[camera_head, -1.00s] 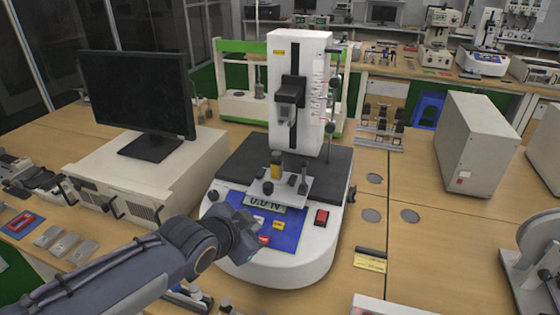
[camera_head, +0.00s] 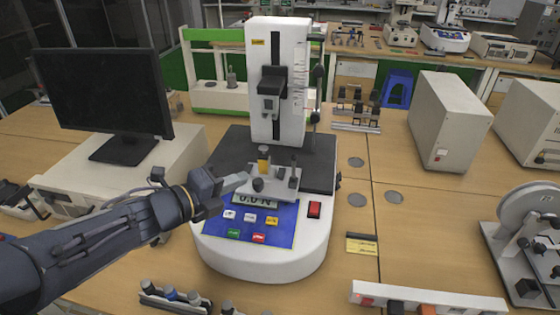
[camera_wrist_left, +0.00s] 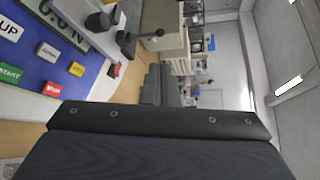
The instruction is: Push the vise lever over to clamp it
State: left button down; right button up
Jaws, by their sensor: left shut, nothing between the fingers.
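The tester (camera_head: 285,90) is a white column on a rounded white base with a dark plate. A small metal vise (camera_head: 284,188) sits at the front of this plate, with a yellow-topped post, a dark round knob (camera_head: 258,185) and a thin dark lever at its right (camera_head: 295,170). The knob (camera_wrist_left: 98,22) and the dark-ended lever (camera_wrist_left: 150,33) also show in the left wrist view. My left gripper (camera_head: 240,181) is shut and empty, its tip close to the vise's left side. I cannot tell if it touches. My right gripper is out of view.
The blue button panel (camera_head: 240,238) lies in front of the vise, with a red switch (camera_head: 314,209) to its right. A monitor (camera_head: 100,95) stands at the left. Small parts (camera_head: 175,295) lie at the front edge. The table right of the tester has free room.

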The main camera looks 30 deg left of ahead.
aim_at(293, 159)
pick_arm(q)
jog(key=b+x, duration=0.1)
jog(key=x, duration=1.3)
jog(key=shift+d+m+g+y+b, duration=0.3)
jog(key=shift+d+m, duration=0.05)
jog(key=shift+m, duration=0.05)
jog(key=w+d+f+m+g+y+b, duration=0.2)
jog(key=d+m+g+y, duration=0.1)
jog(key=d+m+y, duration=0.3)
jog(key=shift+d+g, duration=0.3)
jog(key=shift+d, duration=0.25)
dwell(1.0)
jog(key=shift+a+f, duration=0.1)
jog(key=shift+f, duration=0.05)
